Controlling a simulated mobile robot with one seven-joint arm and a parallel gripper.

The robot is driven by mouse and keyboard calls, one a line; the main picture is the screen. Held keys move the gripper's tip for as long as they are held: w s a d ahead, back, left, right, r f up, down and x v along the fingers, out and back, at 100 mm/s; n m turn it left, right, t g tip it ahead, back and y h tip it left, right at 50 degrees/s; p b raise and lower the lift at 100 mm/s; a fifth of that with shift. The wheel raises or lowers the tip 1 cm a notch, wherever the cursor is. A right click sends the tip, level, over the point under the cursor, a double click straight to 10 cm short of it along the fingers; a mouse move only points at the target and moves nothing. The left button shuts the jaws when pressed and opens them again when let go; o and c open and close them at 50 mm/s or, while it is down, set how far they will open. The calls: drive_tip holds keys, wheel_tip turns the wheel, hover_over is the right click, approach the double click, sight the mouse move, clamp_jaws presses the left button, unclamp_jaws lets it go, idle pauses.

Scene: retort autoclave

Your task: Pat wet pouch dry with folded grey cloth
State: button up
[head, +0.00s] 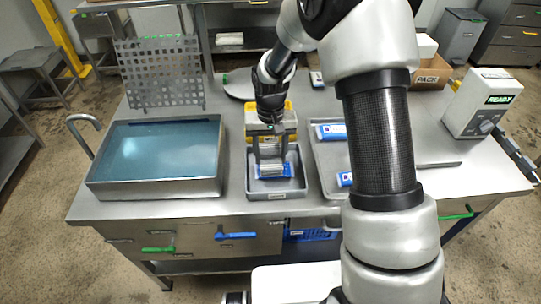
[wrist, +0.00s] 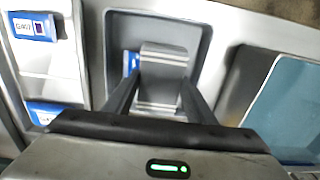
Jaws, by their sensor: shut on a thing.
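The folded grey cloth (wrist: 163,70) is between my gripper's fingers in the wrist view. My gripper (head: 270,163) is shut on it, over the small grey tray (head: 277,194) in the head view. The blue and white pouch (head: 272,171) lies in that tray, below the cloth. In the wrist view only a blue edge of the pouch (wrist: 130,62) shows beside the cloth; the rest is hidden. I cannot tell whether the cloth touches the pouch, nor whether its surface is wet.
A water-filled metal basin (head: 160,187) stands left of the small tray. A larger tray (head: 325,160) with blue pouches (head: 331,131) is on the right, partly behind my arm. A yellow container (head: 287,118) stands behind. A perforated rack (head: 160,75) and a READY device (head: 483,104) stand farther out.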

sight(279, 156)
drive_tip(key=shift+r+p, duration=1.2)
drive_tip(key=shift+r, duration=1.1)
drive_tip(key=shift+f, duration=0.15)
drive_tip(key=shift+d+f+b, duration=0.4)
drive_tip(key=shift+f+b, duration=0.35)
drive_tip(key=shift+f, duration=0.2)
drive_tip(key=shift+d+f+b, duration=0.4)
drive_tip(key=shift+f+b, duration=0.35)
drive_tip(key=shift+f, duration=0.25)
drive_tip(key=shift+d+f+b, duration=0.4)
drive_tip(key=shift+f+b, duration=0.35)
drive_tip(key=shift+f, duration=0.2)
drive_tip(key=shift+f+b, duration=0.45)
drive_tip(key=shift+f, duration=0.1)
drive_tip(key=shift+r, duration=0.1)
drive_tip(key=shift+r+p, duration=2.25)
drive_tip(key=shift+r, duration=1.2)
